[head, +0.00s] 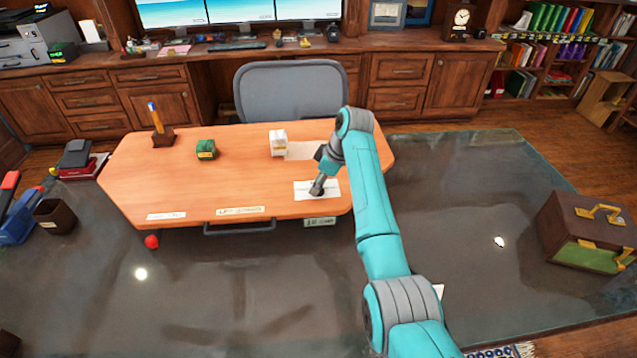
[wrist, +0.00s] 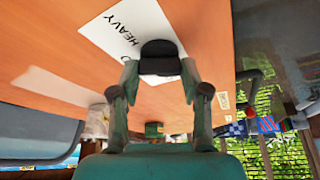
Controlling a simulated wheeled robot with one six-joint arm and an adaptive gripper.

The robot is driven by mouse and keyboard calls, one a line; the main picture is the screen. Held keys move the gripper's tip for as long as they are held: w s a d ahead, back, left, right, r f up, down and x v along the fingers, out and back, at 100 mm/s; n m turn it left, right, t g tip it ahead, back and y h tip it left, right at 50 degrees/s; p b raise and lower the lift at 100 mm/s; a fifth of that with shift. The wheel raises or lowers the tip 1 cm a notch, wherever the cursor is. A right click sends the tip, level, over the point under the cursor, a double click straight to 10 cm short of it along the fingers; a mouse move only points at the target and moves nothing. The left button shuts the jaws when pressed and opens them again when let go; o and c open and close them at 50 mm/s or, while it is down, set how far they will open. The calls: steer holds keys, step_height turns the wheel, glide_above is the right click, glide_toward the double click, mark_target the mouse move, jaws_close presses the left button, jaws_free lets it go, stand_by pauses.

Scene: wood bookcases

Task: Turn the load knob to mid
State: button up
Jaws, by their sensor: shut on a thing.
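The load knob (wrist: 160,52) is a dark, rounded block on a white plate (wrist: 112,22) marked "HEAVY". Part of another mark shows beside the knob, mostly hidden. My gripper (wrist: 160,70) is shut on the knob, one finger on each side. In the head view my gripper (head: 317,188) points down at the white plate (head: 303,188), which lies on the right part of the orange wooden desk (head: 240,175). There the knob is hidden by my gripper, and its pointer direction cannot be told.
A white block (head: 278,142) and a green block (head: 206,149) stand on the desk, left of my arm. A pen holder (head: 162,138) stands at the far left. A grey chair (head: 290,92) is behind the desk. A brown case (head: 590,228) lies on the floor at right.

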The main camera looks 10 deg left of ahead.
steer(key=n+g, duration=0.1)
steer(key=n, duration=0.3)
steer(key=shift+w+n+g, duration=0.1)
steer(key=shift+n+g, duration=0.3)
stand_by(0.4)
steer(key=o, duration=1.1)
steer(key=shift+o, duration=0.2)
steer(key=v, duration=1.2)
steer(key=shift+w+a, duration=0.1)
steer(key=shift+w, duration=0.05)
